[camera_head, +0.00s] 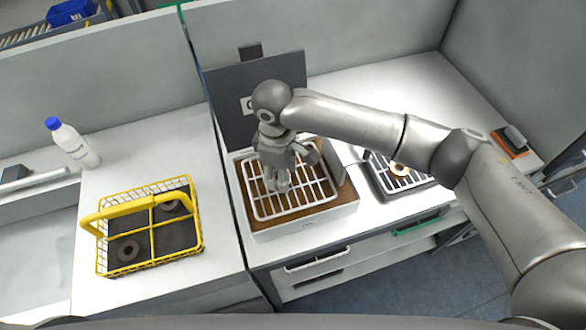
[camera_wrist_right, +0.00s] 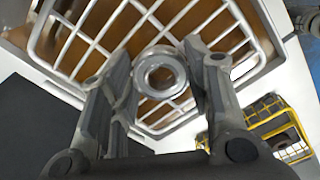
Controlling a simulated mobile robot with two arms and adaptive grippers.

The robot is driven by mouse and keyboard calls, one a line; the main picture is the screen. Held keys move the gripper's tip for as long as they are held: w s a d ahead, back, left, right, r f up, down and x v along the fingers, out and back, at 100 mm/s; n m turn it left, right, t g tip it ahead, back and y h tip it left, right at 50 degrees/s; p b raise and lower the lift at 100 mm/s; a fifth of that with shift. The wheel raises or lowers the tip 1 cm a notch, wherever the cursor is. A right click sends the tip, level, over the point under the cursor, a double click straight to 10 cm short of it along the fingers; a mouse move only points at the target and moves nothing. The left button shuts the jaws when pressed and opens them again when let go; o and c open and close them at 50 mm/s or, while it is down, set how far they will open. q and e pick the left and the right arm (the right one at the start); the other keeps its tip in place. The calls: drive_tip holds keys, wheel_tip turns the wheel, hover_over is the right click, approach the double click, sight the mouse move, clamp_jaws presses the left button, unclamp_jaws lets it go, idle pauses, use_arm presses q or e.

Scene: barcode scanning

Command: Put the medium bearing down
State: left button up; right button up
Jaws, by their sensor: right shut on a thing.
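My right gripper (camera_head: 277,185) is over the white wire grid (camera_head: 262,215) of a brown-bottomed, white-sided box. In the right wrist view its fingers (camera_wrist_right: 160,72) are shut on a metal ring bearing (camera_wrist_right: 160,56), one finger on each side. The grid lies beyond the bearing; whether they touch I cannot tell. The held bearing is hidden by the gripper in the head view. Another bearing (camera_head: 399,169) lies on a dark-framed rack (camera_head: 375,187) to the right. My left gripper is not in view.
A yellow wire basket (camera_head: 152,262) on the left table holds a dark ring (camera_head: 128,250) and another ring (camera_head: 172,205). A blue-capped bottle (camera_head: 75,146) stands behind it. A dark panel (camera_head: 225,95) rises behind the box. An orange-based device (camera_head: 511,142) sits at the right.

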drive_tip(key=shift+f, duration=0.15)
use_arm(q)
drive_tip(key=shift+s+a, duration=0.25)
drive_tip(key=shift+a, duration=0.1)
use_arm(e)
drive_tip(key=o, duration=1.1)
use_arm(q)
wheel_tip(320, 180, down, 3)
drive_tip(key=b, duration=0.3)
use_arm(e)
wheel_tip(320, 180, up, 12)
drive_tip(key=shift+r, duration=0.2)
